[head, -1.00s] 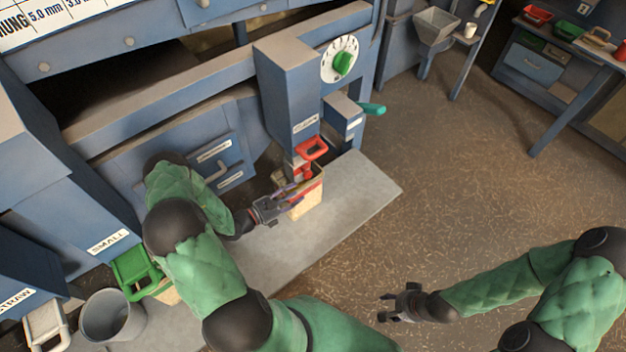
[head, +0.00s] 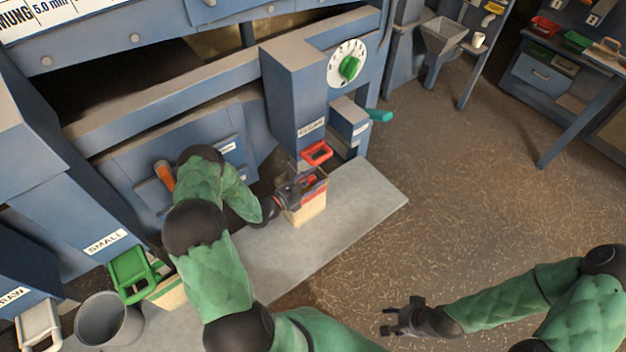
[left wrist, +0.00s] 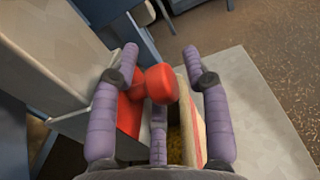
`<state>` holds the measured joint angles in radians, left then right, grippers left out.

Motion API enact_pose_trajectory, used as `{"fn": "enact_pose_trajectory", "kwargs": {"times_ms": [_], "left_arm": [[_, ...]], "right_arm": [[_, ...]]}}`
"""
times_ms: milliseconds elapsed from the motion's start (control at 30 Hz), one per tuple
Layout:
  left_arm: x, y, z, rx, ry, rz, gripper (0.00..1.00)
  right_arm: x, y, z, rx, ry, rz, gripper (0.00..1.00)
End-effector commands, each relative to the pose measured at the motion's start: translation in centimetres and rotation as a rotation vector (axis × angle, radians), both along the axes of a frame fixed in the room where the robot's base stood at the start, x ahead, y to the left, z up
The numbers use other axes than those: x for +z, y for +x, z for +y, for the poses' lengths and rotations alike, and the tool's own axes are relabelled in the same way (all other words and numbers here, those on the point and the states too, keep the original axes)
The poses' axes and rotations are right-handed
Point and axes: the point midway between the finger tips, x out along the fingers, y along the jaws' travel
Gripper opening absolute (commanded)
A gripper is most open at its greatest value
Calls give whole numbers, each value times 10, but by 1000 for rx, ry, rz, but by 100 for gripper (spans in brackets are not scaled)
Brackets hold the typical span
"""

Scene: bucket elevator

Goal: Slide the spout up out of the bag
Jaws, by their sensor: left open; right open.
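My left gripper (head: 311,183) is open at the bag's mouth, partly hiding the spout's lower part. In the left wrist view, a rounded red part of the spout (left wrist: 158,84) lies between the spread purple fingers. The bag's side (left wrist: 193,112) and yellowish contents show below it. I cannot tell whether the fingers touch it. My right gripper (head: 394,321) is open and empty over the floor.
A green handled spout (head: 133,272) and a grey bucket (head: 108,318) stand at lower left. A dial (head: 348,64) and teal lever (head: 379,115) are right of the column. The slab (head: 365,195) is clear right of the bag.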

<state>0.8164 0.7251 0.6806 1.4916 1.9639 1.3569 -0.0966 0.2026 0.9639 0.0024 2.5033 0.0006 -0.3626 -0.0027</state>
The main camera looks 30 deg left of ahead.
Motion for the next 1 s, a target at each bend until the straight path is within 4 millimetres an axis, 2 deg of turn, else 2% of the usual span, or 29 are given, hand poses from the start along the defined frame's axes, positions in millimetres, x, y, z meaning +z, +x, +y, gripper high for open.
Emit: {"fn": "enact_pose_trajectory", "kwargs": {"times_ms": [300,467,500,767,1000], "left_arm": [[0,2,-1,0,0,0,47],[0,2,-1,-1,0,0,2],[0,2,-1,-1,0,0,0],[4,2,-2,-2,-1,0,0],[33,2,-2,-3,-1,-1,0]], "right_arm": [[0,0,0,0,0,0,51],[0,0,0,0,0,0,51],[0,0,0,0,0,0,51],[3,0,0,0,0,0,51],[25,0,0,0,0,0,51]]}}
